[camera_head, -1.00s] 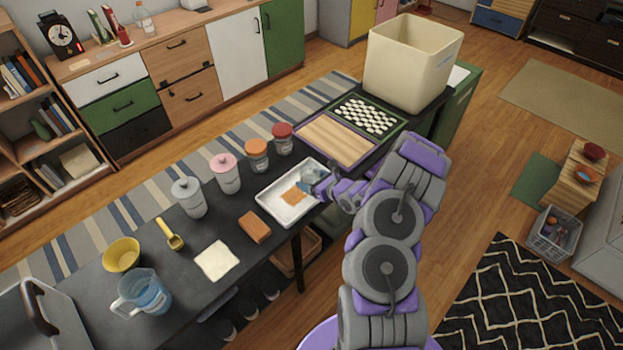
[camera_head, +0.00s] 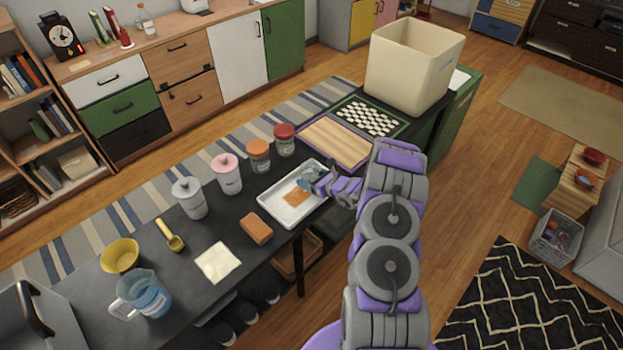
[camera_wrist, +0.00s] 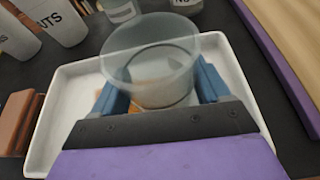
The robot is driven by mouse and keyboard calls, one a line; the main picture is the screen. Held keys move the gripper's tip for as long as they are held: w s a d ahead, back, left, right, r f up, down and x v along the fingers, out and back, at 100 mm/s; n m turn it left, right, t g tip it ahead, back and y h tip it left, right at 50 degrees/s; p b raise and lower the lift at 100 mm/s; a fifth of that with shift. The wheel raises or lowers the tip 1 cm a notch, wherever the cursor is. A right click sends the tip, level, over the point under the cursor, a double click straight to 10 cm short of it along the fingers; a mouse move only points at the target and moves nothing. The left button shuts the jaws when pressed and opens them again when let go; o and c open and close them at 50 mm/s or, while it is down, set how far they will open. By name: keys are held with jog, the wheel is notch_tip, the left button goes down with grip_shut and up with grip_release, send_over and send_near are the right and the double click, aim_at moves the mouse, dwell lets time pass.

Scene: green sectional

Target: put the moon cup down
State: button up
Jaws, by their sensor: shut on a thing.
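The moon cup (camera_wrist: 150,62) is a clear, pale cup, seen close in the wrist view. My gripper (camera_wrist: 163,90) is shut on it, with a blue finger on each side. In the head view my gripper (camera_head: 318,187) and the cup (camera_head: 307,175) are over the far right part of a white tray (camera_head: 275,214). The tray also fills much of the wrist view (camera_wrist: 62,118). An orange-brown patch (camera_head: 296,198) lies in the tray and shows partly through the cup. I cannot tell whether the cup's base touches the tray.
Lidded jars stand behind the tray, including one with a red lid (camera_head: 284,139) and one with a pink lid (camera_head: 228,174). A brown block (camera_head: 256,228) lies left of the tray. A purple-edged wooden board (camera_head: 335,140) lies beyond it. A large cream bin (camera_head: 412,70) stands farther back.

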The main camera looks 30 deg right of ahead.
jog(key=o, duration=1.1)
jog(key=shift+d, duration=0.35)
